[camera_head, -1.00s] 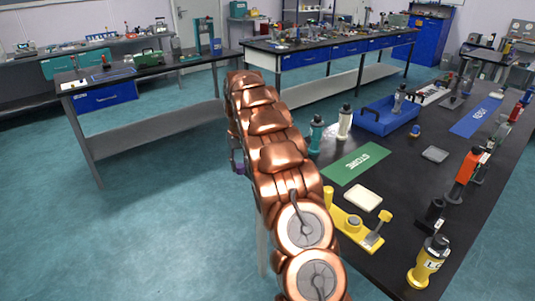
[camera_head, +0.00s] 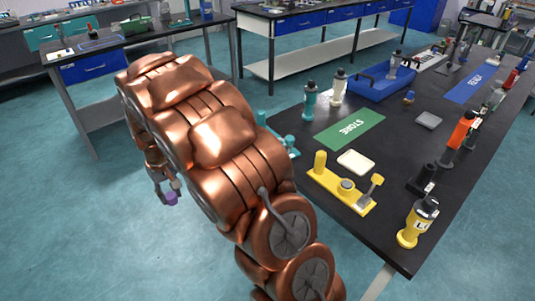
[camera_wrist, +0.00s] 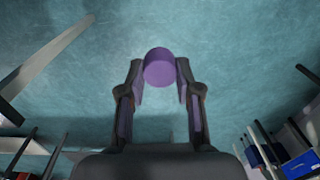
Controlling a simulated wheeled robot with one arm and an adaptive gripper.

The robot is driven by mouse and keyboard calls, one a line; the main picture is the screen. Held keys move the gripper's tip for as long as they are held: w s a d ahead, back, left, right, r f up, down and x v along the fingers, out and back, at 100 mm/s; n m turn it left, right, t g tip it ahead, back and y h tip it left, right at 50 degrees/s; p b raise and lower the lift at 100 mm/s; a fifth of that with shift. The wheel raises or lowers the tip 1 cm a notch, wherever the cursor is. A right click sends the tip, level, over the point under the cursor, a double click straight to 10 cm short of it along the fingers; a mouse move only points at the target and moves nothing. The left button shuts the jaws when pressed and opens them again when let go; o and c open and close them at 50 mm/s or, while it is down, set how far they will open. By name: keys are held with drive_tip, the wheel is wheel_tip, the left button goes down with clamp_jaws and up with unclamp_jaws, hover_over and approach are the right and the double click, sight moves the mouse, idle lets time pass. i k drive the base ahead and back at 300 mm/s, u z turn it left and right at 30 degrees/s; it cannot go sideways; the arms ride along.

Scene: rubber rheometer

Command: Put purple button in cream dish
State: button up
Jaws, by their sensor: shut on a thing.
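The purple button (camera_wrist: 160,67) is a short purple cylinder between the two fingertips of my gripper (camera_wrist: 159,82) in the wrist view. My gripper is shut on it and holds it over the open floor. In the head view the button (camera_head: 172,199) hangs at the lower left, below my copper arm and well away from the table. The cream dish (camera_head: 356,162) is a small, shallow, rounded square on the black table (camera_head: 400,145). It lies between the green STORE mat and the yellow fixture, apart from my gripper.
The green STORE mat (camera_head: 349,128) and yellow fixture (camera_head: 343,190) flank the dish. A yellow bottle (camera_head: 417,222) stands near the table's front corner. Teal (camera_head: 310,101) and white bottles (camera_head: 338,88) stand behind the mat, beside a blue tray (camera_head: 372,87). A grey dish (camera_head: 428,120) lies farther right.

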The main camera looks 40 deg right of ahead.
sight(349, 159)
drive_tip(key=u, duration=1.45)
drive_tip(key=i, duration=0.55)
drive_tip(key=z, duration=2.7)
